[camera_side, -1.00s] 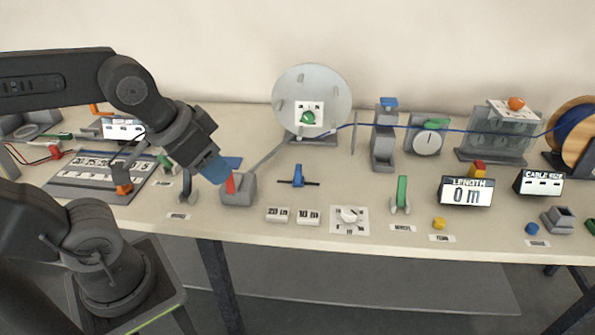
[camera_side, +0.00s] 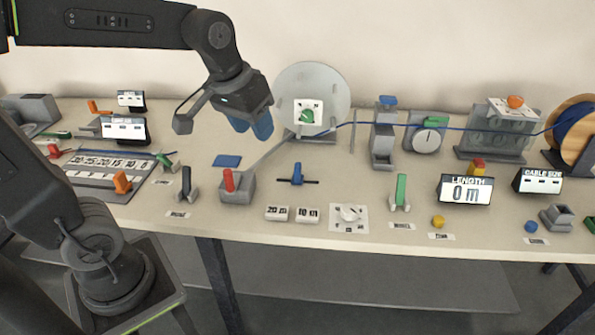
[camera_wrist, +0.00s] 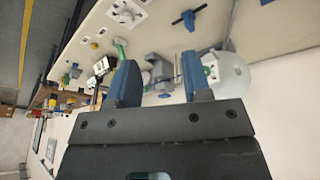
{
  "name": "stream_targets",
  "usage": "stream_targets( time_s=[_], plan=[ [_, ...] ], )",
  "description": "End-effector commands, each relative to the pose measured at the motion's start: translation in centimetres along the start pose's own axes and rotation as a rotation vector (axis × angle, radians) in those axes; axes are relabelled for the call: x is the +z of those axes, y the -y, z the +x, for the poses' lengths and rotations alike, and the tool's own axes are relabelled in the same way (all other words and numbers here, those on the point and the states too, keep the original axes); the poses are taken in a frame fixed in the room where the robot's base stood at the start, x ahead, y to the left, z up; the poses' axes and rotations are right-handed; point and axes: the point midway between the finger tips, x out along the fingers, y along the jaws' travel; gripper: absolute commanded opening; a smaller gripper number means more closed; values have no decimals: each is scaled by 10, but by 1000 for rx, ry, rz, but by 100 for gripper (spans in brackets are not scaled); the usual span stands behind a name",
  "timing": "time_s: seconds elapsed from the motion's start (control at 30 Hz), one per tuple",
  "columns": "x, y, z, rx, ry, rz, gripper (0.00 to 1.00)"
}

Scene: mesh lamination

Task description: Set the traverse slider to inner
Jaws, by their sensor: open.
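The traverse slider appears to be the blue knob (camera_side: 297,174) on a dark horizontal bar at mid-table. The knob stands near the middle of the bar in the side view, and it also shows in the wrist view (camera_wrist: 189,19). I cannot read any label for its positions. My gripper (camera_side: 252,128) is raised above the table, left of the slider and in front of the grey disc. Its two blue fingers are apart and empty, and they point into the wrist view (camera_wrist: 160,85). Nothing of the slider is hidden in the side view.
A grey disc (camera_side: 290,80) with a green knob stands behind the slider. A red lever (camera_side: 228,180) on a grey block stands left of it, with a long arm reaching towards the disc. White blocks (camera_side: 277,213) and a dial plate (camera_side: 349,216) lie in front.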

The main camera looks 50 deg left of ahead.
Motion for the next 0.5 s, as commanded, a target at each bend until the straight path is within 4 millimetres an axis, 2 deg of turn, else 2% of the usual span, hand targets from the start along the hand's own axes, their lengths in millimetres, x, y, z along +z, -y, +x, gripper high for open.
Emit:
stream_targets(
  time_s=[0.03, 0.2, 0.4, 0.5],
  plan=[
    [-19, 3, 10, -12, 35, -45, 45],
    [-74, 14, 48, -48, 122, -195, 45],
    [-125, 35, 108, -95, 220, -365, 45],
    [-141, 46, 137, -115, 257, -434, 45]
  ],
)
